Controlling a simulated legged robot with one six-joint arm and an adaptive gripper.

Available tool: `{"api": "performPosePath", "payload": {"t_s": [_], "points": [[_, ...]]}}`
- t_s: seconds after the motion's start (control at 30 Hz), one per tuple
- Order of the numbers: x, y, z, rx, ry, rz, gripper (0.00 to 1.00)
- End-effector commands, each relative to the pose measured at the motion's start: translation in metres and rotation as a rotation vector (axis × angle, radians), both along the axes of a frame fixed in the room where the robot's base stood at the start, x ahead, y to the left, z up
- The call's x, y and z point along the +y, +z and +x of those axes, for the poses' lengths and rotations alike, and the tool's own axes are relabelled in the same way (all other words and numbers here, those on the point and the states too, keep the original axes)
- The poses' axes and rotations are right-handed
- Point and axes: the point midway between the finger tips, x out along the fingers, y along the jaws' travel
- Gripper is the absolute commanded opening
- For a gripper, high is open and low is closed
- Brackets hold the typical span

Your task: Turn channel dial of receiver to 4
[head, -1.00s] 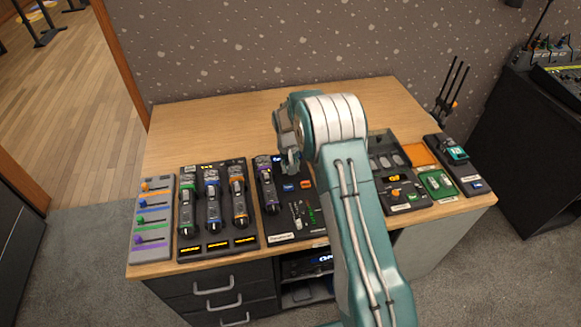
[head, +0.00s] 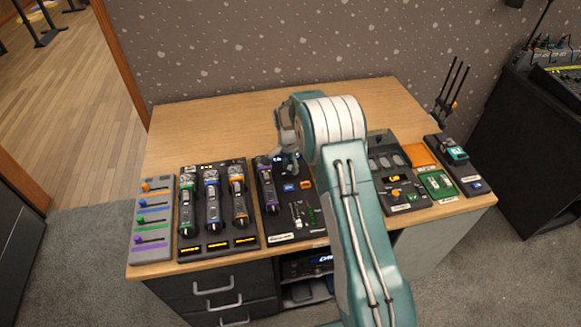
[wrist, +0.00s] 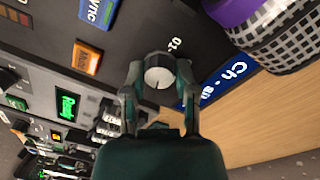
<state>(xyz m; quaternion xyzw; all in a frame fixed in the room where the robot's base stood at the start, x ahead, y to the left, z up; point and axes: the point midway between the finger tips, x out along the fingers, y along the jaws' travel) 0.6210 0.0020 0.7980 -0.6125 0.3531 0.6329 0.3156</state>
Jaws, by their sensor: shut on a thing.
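The channel dial (wrist: 159,72) is a small round silver knob with a dark pointer line, seen in the wrist view. It sits on the dark panel of the receiver (wrist: 110,20), beside a blue display (wrist: 215,88) that reads "Ch" and more that I cannot fully read. My gripper (wrist: 159,80) has one finger on each side of the dial and is shut on it. In the head view my gripper (head: 287,158) is at the back edge of the receiver (head: 283,222), and the dial is hidden there.
A purple-banded microphone (head: 266,185) lies on the receiver, close beside the dial in the wrist view (wrist: 270,40). Blue (head: 289,187) and orange (head: 306,184) labelled buttons are near. A three-microphone panel (head: 215,170) stands left. The back of the wooden desk (head: 215,125) is clear.

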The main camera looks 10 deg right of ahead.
Motion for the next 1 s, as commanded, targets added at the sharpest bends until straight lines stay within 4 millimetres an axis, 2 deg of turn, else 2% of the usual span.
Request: {"api": "performPosePath", "payload": {"t_s": [0.4, 1.0], "points": [[0.0013, -0.0022, 0.0005, -0.001, -0.266, 0.002, 0.00], [0.0015, -0.0020, 0.0009, -0.002, -0.340, 0.002, 0.00]]}}
